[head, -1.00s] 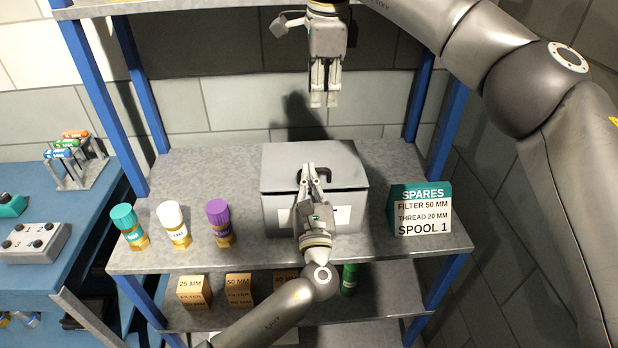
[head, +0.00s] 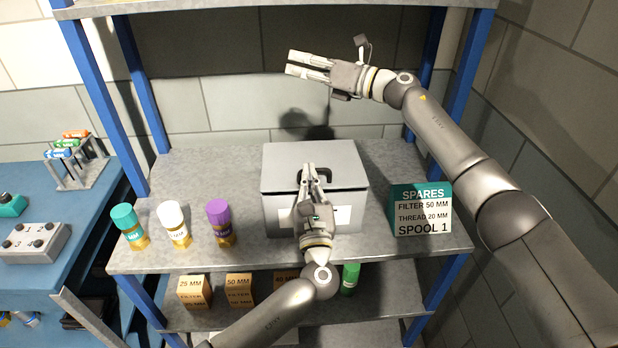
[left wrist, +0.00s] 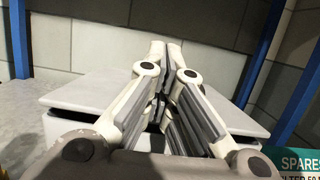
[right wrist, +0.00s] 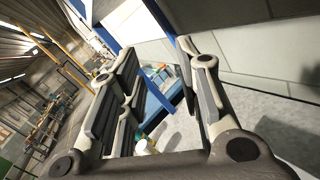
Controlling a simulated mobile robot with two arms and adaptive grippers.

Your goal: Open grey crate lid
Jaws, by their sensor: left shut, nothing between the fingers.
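The grey crate (head: 343,213) stands on the shelf with its lid (head: 345,160) down, a dark arched handle (head: 326,172) on top and a white label on its front. My left gripper (head: 309,168) is shut and empty. Its fingertips are over the lid's front part, by the handle, which they partly cover; I cannot tell whether they touch it. In the left wrist view the shut fingers (left wrist: 165,50) hide the middle of the lid (left wrist: 85,92). My right gripper (head: 290,63) is open and empty, held high above and behind the crate, pointing left.
Bottles with teal (head: 125,217), white (head: 172,213) and purple (head: 218,210) caps stand left of the crate. A SPARES sign (head: 421,210) stands close on its right. An upper shelf (head: 200,6) and blue posts (head: 88,95) frame the space. Small boxes (head: 239,289) are below.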

